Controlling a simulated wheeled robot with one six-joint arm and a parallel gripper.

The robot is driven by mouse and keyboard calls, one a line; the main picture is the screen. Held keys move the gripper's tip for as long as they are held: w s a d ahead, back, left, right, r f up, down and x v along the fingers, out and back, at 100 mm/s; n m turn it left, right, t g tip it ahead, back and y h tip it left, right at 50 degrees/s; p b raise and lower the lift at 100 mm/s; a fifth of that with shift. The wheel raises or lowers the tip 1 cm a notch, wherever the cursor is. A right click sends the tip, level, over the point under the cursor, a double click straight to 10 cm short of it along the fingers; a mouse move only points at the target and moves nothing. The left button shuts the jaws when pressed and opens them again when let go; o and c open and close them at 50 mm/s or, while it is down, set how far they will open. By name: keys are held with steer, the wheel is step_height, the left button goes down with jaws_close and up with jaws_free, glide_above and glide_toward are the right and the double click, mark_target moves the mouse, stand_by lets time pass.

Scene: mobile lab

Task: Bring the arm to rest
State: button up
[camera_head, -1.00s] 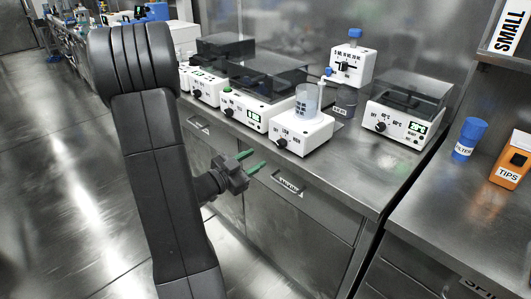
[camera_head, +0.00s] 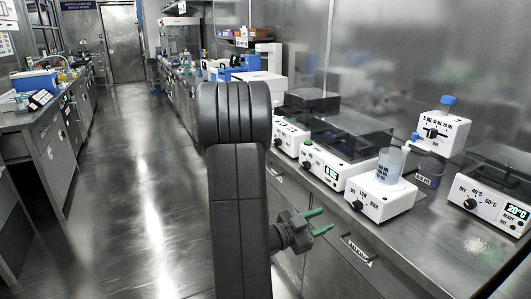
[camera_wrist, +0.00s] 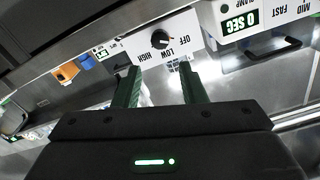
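My gripper (camera_head: 318,222), with green fingers, is held out beside my dark arm, in front of the drawer fronts and below the bench top in the head view. Its two fingers are apart with nothing between them. The wrist view also shows the gripper (camera_wrist: 160,85) open, its fingers spread below the white device marked OFF, LOW, HIGH (camera_wrist: 158,42). My arm stands upright in the middle of the head view and hides part of the bench behind it.
The steel bench (camera_head: 440,225) at the right carries the OFF/LOW/HIGH device (camera_head: 380,197) with a beaker (camera_head: 390,166), a dosing unit (camera_head: 441,133) and a heater (camera_head: 492,203). The floor aisle (camera_head: 140,190) at the left is clear.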

mark_target(354, 207)
steer(key=x, duration=1.2)
steer(key=shift+r, duration=0.1)
